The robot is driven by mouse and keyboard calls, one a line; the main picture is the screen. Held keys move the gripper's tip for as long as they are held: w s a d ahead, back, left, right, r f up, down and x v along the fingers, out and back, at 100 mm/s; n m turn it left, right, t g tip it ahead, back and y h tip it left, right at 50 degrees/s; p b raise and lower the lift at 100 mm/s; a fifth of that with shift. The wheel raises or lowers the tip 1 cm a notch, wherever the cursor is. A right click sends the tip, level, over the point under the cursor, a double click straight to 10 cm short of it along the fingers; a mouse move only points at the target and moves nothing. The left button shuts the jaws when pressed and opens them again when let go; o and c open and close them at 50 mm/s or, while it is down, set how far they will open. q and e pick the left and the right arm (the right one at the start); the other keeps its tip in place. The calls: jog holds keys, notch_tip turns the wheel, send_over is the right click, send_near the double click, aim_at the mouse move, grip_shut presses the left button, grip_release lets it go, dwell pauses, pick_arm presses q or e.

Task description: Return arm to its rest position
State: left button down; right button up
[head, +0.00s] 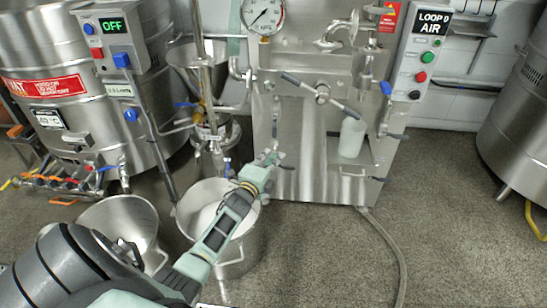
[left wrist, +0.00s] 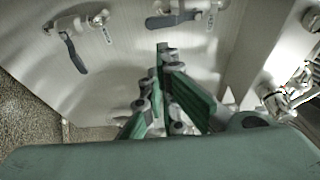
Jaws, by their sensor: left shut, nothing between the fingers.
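My left arm reaches in from the lower left of the head view. Its gripper (head: 272,157) is in front of the steel front panel of the colloid mill (head: 300,180), near a small valve handle at the panel's left side. In the left wrist view the green-padded fingers (left wrist: 163,62) are shut and empty. Two valves with grey lever handles show beyond them, one at the upper left (left wrist: 72,48) and one at the top (left wrist: 178,18). I cannot tell whether the fingertips touch the panel. My right gripper is not in view.
A steel pot (head: 240,255) stands below my left forearm, with a steel bowl (head: 118,222) to its left. A large vat (head: 60,85) with a control box is at the left. A hose (head: 385,235) lies on the floor. The floor at the right is mostly clear.

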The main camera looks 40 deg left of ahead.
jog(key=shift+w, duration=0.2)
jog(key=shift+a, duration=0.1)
